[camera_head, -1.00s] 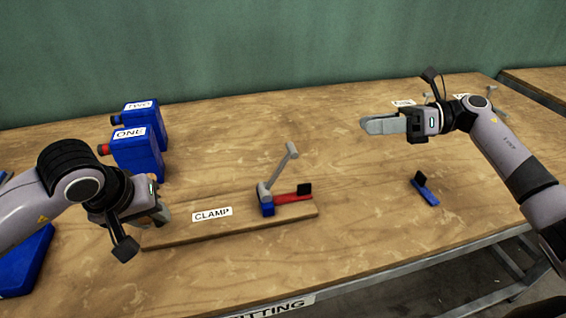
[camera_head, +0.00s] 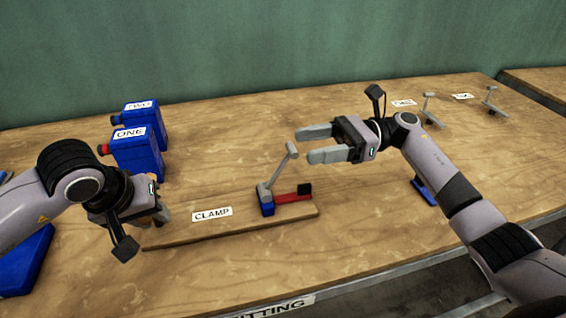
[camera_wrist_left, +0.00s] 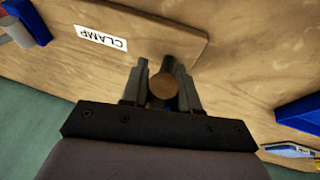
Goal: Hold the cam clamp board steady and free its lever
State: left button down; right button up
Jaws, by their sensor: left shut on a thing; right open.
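The cam clamp board (camera_head: 185,236) is a flat wooden board lying on the table, with a CLAMP label (camera_head: 212,214). A blue clamp base with a red bar (camera_head: 292,198) sits at its right end. A grey lever (camera_head: 278,170) rises from the base, tilted up to the right. My left gripper (camera_head: 162,212) is at the board's left end; in the left wrist view its fingers are shut on a round brown knob (camera_wrist_left: 163,87). My right gripper (camera_head: 318,143) is open and empty, its fingers pointing left, just right of the lever's top and apart from it.
Blue containers labelled ONE (camera_head: 138,155) and TWO (camera_head: 150,118) stand at the back left. A blue piece (camera_head: 424,192) lies partly behind my right arm. Grey levers (camera_head: 431,110) stand at the back right. The table between the containers and lever is clear.

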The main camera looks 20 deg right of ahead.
aim_at(278, 171)
jog(key=shift+a, duration=3.2)
jog(key=c, duration=1.1)
